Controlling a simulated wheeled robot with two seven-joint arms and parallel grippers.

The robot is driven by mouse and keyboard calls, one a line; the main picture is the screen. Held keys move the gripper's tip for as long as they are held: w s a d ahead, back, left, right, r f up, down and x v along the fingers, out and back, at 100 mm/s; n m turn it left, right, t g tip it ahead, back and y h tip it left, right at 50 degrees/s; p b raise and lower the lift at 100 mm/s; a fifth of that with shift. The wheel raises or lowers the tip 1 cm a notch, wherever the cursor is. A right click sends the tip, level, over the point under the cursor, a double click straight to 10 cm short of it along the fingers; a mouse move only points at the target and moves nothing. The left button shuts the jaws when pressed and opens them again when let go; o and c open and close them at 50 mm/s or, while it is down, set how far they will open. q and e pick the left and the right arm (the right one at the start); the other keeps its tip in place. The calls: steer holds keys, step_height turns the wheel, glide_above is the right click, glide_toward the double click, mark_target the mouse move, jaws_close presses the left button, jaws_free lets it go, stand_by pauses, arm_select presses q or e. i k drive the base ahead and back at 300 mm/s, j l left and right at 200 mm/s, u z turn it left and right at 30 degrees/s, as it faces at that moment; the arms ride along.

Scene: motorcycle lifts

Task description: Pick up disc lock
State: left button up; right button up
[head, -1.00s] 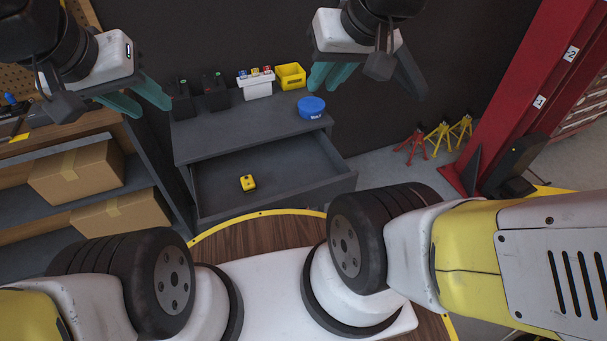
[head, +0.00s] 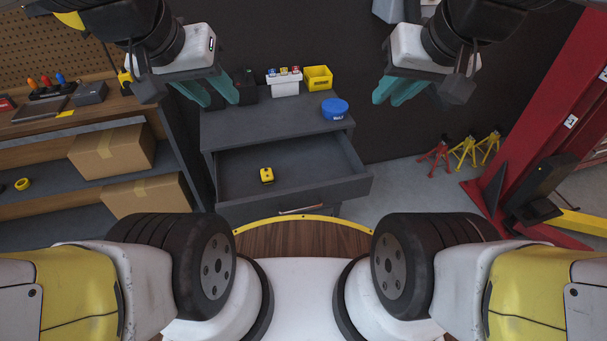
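A small yellow disc lock (head: 267,175) with a dark spot on top lies in the open drawer (head: 310,175) of a dark grey cabinet, left of the drawer's middle. My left gripper (head: 222,92) has teal fingers, spread apart and empty, above and left of the cabinet top. My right gripper (head: 388,92) also has teal fingers, apart and empty, up and right of the cabinet. Both grippers are well away from the lock.
On the cabinet top (head: 235,125) stand a blue tub (head: 334,108), a yellow bin (head: 318,78), a white holder (head: 285,83) and dark boxes. Shelves with cardboard boxes (head: 112,152) are at left. Jack stands (head: 462,152) and a red lift post (head: 540,120) are at right.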

mark_target(267, 176)
steer(key=i+j, duration=0.1)
steer(key=j, duration=0.5)
steer(key=j+z, duration=0.1)
steer(key=j, duration=0.45)
steer(key=i+j, duration=0.15)
steer(key=j, duration=0.45)
steer(key=z, duration=0.05)
